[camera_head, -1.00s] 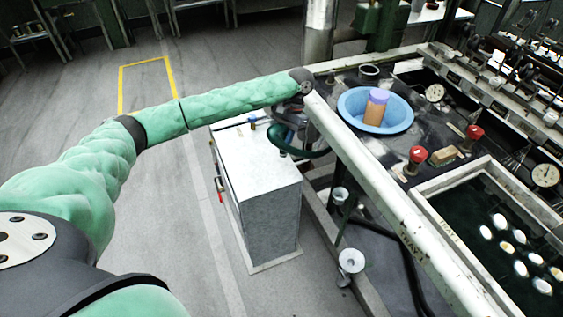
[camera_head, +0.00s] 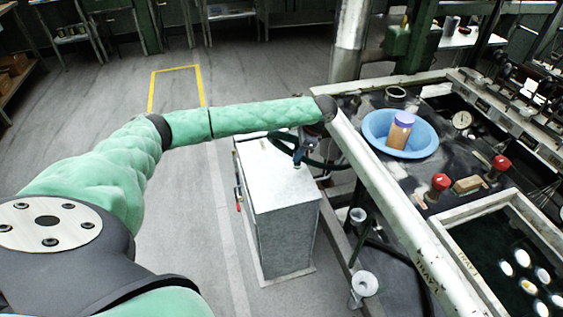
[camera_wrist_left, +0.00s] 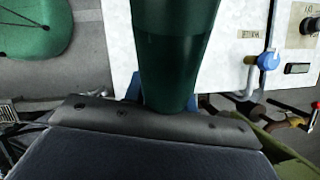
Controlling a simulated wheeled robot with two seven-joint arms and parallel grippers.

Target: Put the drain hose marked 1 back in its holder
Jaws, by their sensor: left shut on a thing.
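A dark green hose (camera_head: 330,162) curves beside the top of the white cabinet in the head view. In the left wrist view the hose (camera_wrist_left: 175,50) is large and close, running down from the top edge into my left gripper (camera_wrist_left: 160,100). That gripper is shut on it; its fingers are mostly hidden. In the head view my left gripper (camera_head: 305,138) is small and dark, over the cabinet's right side. The number on the hose cannot be read, and I cannot tell which fitting is its holder. My right gripper is not in view.
The left floor is clear.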

